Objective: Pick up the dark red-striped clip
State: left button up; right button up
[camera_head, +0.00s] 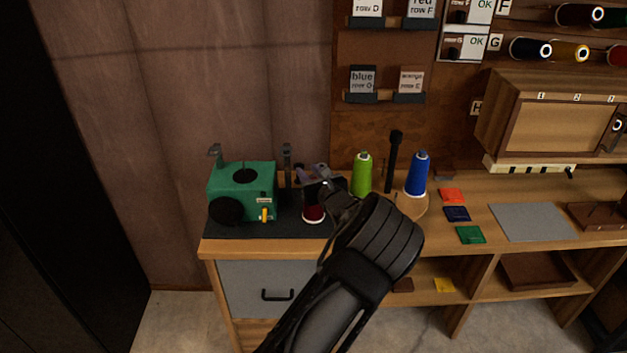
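I cannot make out the dark red-striped clip for certain. A dark item with a dark red lower part (313,213) stands on the dark mat (285,230) at the left of the bench, partly behind my gripper. My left arm comes up from the bottom of the view, and my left gripper (320,178) is over the mat, at or just above the top of this dark red item. The fingers are small and dark, so their opening and any contact are unclear. My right gripper is not in view.
A green machine (242,190) stands left of my gripper. A lime green cone (362,175) and a blue cone (417,175) stand to its right, with a dark post (392,160) between them. Coloured squares and a grey mat (532,222) lie farther right. A wooden cabinet (560,115) hangs above.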

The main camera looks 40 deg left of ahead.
pick_arm(q)
grip_shut()
jog(key=shift+s+f, duration=0.1)
jog(key=shift+f, duration=0.05)
dwell(0.9)
